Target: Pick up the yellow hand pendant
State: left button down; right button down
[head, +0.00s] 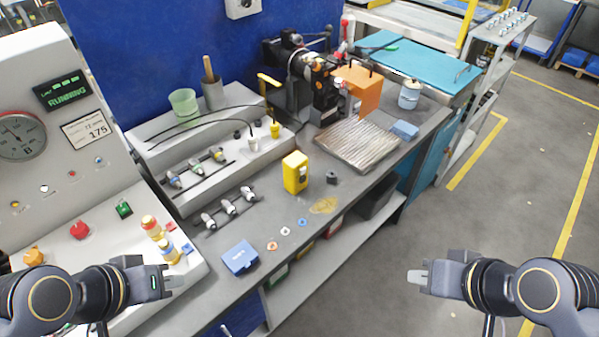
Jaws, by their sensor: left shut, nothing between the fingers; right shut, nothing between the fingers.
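The yellow hand pendant (295,173) stands upright on the grey workbench (270,210), near the middle of the head view, with a dark patch on its side. Nothing touches it that I can see. My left gripper (180,282) is shut and empty at the lower left, in front of the control panel and well to the left of and nearer than the pendant. My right gripper (412,278) is shut and empty at the lower right, over the floor, clear of the bench and apart from the pendant.
A blue box (240,257) and small rings lie on the bench's near part. Clamps (229,207) are left of the pendant; a ribbed metal plate (357,144) and an orange block (358,88) stand behind it. A control panel (60,150) rises at left. The floor at right is free.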

aim_at(292, 163)
jog(key=i+l+u, duration=0.2)
jog(key=l+u, duration=0.3)
jog(key=i+l+u, duration=0.15)
jog(key=l+u, duration=0.3)
jog(key=l, duration=0.25)
jog(key=l+u, duration=0.5)
jog(key=l, duration=0.15)
